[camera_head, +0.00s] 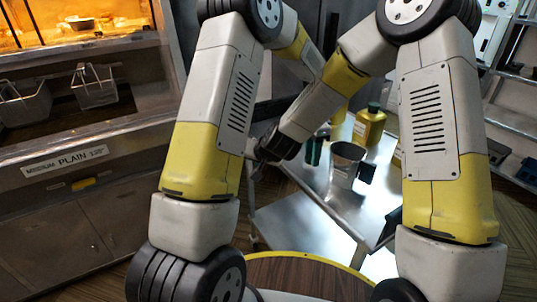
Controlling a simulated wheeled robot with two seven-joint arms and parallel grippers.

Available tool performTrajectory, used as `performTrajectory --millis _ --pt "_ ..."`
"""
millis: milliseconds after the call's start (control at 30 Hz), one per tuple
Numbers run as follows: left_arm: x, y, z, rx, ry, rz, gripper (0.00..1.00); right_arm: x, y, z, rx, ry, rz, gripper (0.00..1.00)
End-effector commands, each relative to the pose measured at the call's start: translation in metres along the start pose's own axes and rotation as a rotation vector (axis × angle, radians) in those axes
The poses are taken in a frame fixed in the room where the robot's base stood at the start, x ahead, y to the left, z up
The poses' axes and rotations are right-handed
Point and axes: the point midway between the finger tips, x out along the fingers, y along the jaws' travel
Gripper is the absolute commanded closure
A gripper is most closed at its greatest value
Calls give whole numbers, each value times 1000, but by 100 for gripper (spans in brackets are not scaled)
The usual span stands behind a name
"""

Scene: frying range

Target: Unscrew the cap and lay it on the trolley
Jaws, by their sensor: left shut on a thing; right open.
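A yellow bottle (369,129) with a dark green cap (374,107) stands upright on the steel trolley (310,222), towards its back. My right forearm crosses in front of my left arm. My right gripper (257,165) is open beside the trolley's left edge, and only a small part of it shows past my arm. My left arm passes behind my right forearm, which hides its gripper and whatever it holds.
On the trolley stand a steel cup-like vessel (345,164) and a dark green object (313,151). A frying station with wire baskets (95,86) is at the left. Shelving (513,122) is at the right. Wooden floor shows between.

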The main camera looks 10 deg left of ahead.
Motion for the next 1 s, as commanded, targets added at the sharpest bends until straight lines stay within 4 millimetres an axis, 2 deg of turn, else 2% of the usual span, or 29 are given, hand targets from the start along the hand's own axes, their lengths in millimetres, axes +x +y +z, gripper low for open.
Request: performTrajectory --millis 33,100,200,300,367,500,700,833,1000 --pt "0 0 0 0 0 0 100 11 -9 -26 -38 90 29 57" --pt "0 0 0 0 0 0 100 22 -9 -54 -94 196 103 57" --pt "0 0 0 0 0 0 100 31 -2 -84 -172 308 256 57" --pt "0 0 0 0 0 0 100 32 10 -100 -254 363 449 57" --pt "0 0 0 0 0 0 100 28 18 -104 -308 366 577 57" --pt "0 0 0 0 0 0 100 12 35 -95 -440 278 888 57" --pt "0 0 0 0 0 0 100 -25 43 -55 -612 -32 1258 57" --pt "0 0 0 0 0 0 100 -46 40 -30 -690 -242 1393 57" --pt "0 0 0 0 0 0 100 -62 35 -14 -740 -400 1464 57"
